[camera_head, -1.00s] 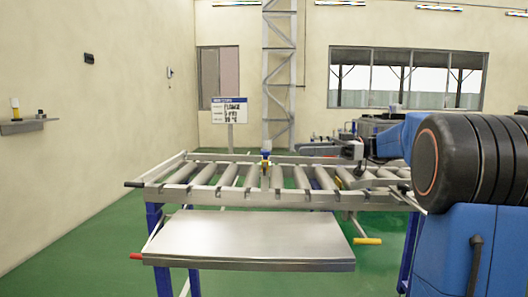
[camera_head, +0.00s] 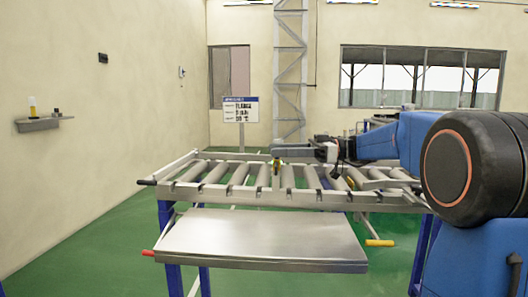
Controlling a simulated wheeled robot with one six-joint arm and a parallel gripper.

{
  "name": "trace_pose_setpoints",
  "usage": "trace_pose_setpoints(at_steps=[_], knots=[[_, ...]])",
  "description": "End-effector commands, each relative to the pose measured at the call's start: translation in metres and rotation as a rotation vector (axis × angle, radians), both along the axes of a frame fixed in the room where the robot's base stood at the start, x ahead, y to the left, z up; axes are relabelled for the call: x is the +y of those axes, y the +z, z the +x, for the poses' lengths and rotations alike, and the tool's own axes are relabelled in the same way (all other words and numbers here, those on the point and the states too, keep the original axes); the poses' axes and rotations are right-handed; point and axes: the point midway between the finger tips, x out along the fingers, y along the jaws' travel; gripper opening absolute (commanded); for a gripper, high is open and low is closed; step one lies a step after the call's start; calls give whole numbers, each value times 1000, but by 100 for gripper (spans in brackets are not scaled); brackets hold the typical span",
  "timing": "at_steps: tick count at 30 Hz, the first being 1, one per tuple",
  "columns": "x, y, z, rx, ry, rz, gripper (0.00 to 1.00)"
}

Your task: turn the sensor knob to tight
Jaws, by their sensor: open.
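My gripper (camera_head: 279,151) reaches in from the right and is right at the top of the sensor. It is open; whether its fingers touch the knob I cannot tell.
A bare steel shelf (camera_head: 262,238) projects in front of the conveyor. A yellow handle (camera_head: 380,243) and a red handle (camera_head: 148,253) stick out beside it. A sign (camera_head: 240,110) stands behind, and a wall shelf (camera_head: 38,124) with small items is at left.

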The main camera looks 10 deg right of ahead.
Motion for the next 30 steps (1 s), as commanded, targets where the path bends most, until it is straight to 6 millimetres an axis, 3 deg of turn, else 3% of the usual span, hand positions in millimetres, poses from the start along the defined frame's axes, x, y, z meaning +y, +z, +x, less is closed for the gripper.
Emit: trace_pose_setpoints(at_steps=[3, 10, 23, 28, 30], knots=[[19, 0, 2, 0, 3, 0, 41], [43, 0, 6, -1, 1, -1, 41], [49, 0, 7, -1, -1, -1, 41], [49, 0, 7, 0, -1, -1, 0], [49, 0, 7, 0, -1, -1, 0]])
